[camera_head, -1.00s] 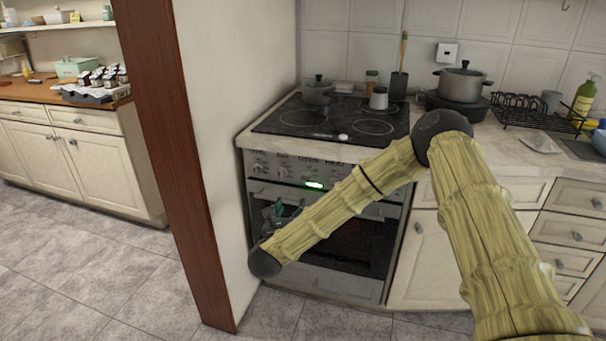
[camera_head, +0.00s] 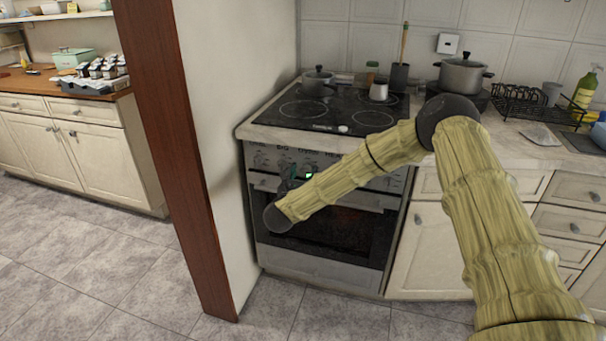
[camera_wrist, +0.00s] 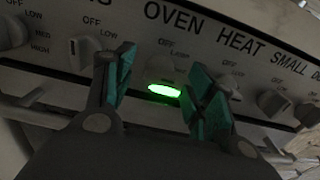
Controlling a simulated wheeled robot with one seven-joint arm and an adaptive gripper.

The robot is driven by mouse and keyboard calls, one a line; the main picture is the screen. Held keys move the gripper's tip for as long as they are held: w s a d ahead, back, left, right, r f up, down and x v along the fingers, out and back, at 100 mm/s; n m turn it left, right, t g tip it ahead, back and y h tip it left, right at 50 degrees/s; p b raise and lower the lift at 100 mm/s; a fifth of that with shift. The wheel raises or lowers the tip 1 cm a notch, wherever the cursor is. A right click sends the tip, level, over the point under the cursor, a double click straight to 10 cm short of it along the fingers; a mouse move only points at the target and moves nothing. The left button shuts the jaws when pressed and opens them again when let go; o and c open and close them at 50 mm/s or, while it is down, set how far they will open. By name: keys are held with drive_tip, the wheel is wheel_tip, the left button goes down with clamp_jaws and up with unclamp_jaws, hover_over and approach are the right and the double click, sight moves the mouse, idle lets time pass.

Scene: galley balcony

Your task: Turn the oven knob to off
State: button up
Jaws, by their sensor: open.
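The oven knob (camera_wrist: 163,68) is a pale knob on the grey panel, below the word OVEN, in the wrist view. It shows faintly between the fingers, and I cannot tell its exact setting. A bright green light (camera_wrist: 163,90) glows just below it and also shows in the head view (camera_head: 309,176). My gripper (camera_wrist: 160,70) has teal finger pads spread apart on either side of the knob, with nothing held. In the head view my gripper (camera_head: 289,184) is close to the panel and mostly hidden by my arm.
A neighbouring knob (camera_wrist: 88,50) is close to the left finger. The heat knob (camera_wrist: 230,86) is partly behind the right finger. The cooktop (camera_head: 335,112) holds a pot (camera_head: 318,83) above the panel. A white wall (camera_head: 222,130) stands close on the left.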

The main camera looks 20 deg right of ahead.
drive_tip(key=shift+w+d, duration=0.15)
drive_tip(key=shift+w, duration=0.1)
drive_tip(key=shift+c, duration=0.4)
drive_tip(key=c, duration=0.9)
drive_tip(key=shift+c, duration=0.2)
